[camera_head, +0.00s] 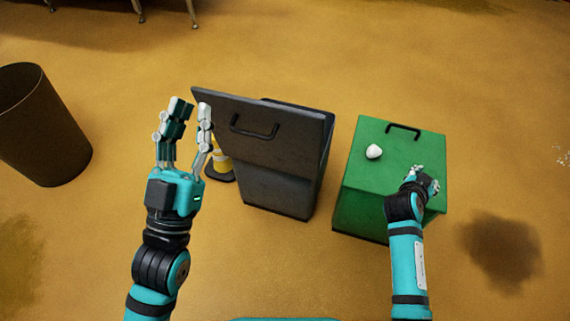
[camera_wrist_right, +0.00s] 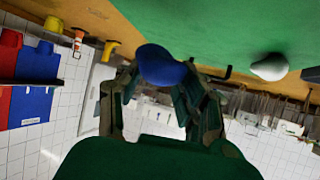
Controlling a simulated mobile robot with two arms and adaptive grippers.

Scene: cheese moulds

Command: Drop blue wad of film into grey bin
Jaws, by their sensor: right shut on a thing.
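The grey bin (camera_head: 280,190) stands in the middle of the head view. Its lid (camera_head: 240,150), with a black handle, looks tilted up towards me, and a dark rim shows behind it. The blue wad of film (camera_wrist_right: 160,65) is between the fingers of my right gripper (camera_wrist_right: 158,88) in the right wrist view. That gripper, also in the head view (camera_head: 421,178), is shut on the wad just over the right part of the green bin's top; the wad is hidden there. My left gripper (camera_head: 190,103) is open and empty, fingers up, left of the grey lid.
A green bin (camera_head: 375,195) with its lid down stands right of the grey bin. A white wad (camera_head: 374,151) lies on it. A brown round bin (camera_head: 42,130) stands far left.

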